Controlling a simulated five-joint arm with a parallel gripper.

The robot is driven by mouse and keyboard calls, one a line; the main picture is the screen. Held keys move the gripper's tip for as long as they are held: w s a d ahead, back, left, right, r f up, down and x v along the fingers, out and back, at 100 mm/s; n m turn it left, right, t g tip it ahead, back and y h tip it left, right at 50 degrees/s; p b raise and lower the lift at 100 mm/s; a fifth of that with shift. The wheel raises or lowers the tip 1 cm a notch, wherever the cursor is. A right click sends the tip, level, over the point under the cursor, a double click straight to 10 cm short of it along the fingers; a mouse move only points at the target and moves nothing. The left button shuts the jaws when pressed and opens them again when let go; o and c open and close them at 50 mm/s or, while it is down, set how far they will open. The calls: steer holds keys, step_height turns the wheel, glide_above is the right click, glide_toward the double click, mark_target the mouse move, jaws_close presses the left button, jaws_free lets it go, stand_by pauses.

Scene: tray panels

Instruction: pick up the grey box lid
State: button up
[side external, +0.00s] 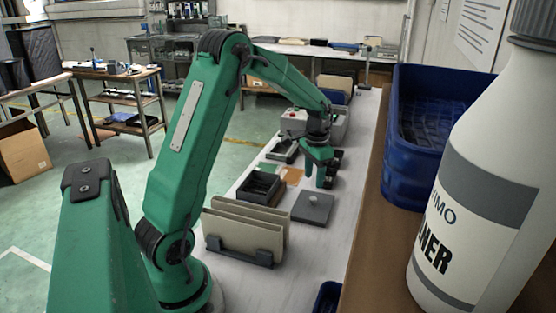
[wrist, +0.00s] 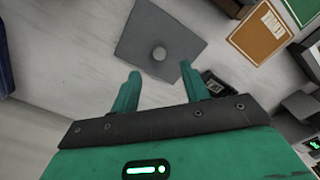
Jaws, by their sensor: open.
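The grey box lid (side external: 313,207) is a flat square plate with a small round knob on top. It lies on the white table in the side external view, to the right of a dark open box (side external: 262,187). In the wrist view the lid (wrist: 145,38) is near the top, its pale knob in the middle. My gripper (side external: 316,180) is above the table, beyond the lid. In the wrist view my gripper (wrist: 160,82) has its two green fingers apart with nothing between them, and the lid lies ahead of the fingertips.
Beige panels stand in a dark rack (side external: 240,250) on the near side. A brown card (wrist: 260,32) and a green card (wrist: 306,8) lie near the lid. A blue bin (side external: 400,185) and a large white bottle (side external: 470,190) stand at the right. Bare table surrounds the lid's right side.

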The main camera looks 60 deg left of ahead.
mark_target(313, 198)
steer(key=shift+f, duration=1.15)
steer(key=shift+f, duration=0.1)
steer(key=shift+w+f, duration=0.1)
steer(key=shift+f, duration=2.4)
jaws_close()
